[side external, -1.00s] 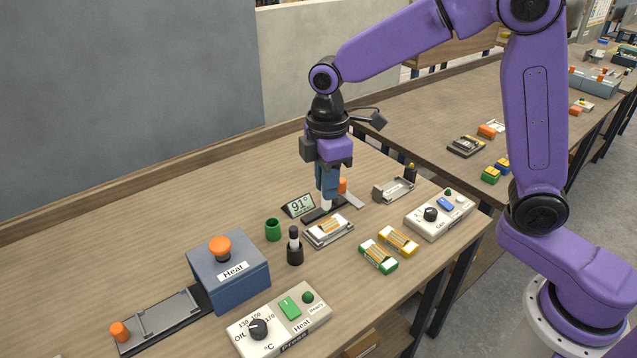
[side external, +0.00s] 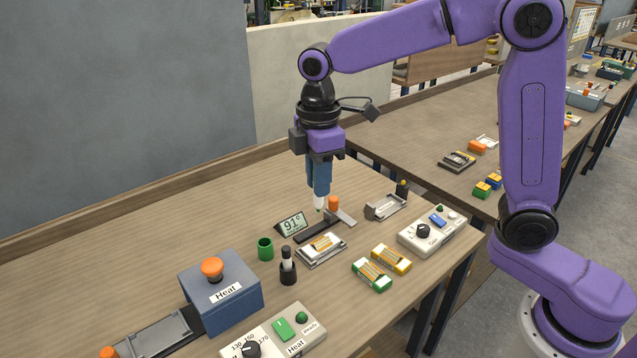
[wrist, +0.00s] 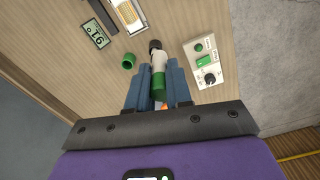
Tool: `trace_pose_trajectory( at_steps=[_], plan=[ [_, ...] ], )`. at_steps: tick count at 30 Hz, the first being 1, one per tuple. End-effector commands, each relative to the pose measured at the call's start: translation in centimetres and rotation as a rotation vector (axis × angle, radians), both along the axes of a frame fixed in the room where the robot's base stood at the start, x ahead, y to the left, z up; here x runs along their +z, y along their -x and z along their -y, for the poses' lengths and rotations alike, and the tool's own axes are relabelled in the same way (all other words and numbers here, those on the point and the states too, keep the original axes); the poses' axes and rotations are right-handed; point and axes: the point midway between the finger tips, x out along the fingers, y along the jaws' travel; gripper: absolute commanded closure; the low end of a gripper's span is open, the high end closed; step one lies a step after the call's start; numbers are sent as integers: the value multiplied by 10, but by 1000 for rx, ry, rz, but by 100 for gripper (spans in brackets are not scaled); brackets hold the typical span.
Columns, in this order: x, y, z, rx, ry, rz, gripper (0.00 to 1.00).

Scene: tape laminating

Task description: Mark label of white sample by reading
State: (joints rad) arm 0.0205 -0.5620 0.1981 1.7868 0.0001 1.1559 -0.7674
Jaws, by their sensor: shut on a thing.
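The white sample (side external: 321,249), a pale card with an orange-yellow strip, lies on a small grey tray in the side view. In the wrist view the held marker's green part (wrist: 159,84) shows between the blue fingers of my gripper (wrist: 158,92). The display (side external: 292,224) reads 91° and stands left of the sample. The writing on the sample's label is too small to read.
Green (side external: 371,275) and yellow (side external: 391,259) samples lie to the right.

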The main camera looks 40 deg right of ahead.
Motion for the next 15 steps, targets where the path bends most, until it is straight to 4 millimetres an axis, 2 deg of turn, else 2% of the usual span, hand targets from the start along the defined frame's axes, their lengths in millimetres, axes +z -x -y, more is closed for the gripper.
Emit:
trace_pose_trajectory(
  at_steps=[11, 15],
  plan=[
    [4, 0, 0, 0, 1, -1, 100],
    [-3, -4, 1, -2, 1, -2, 100]
  ],
)
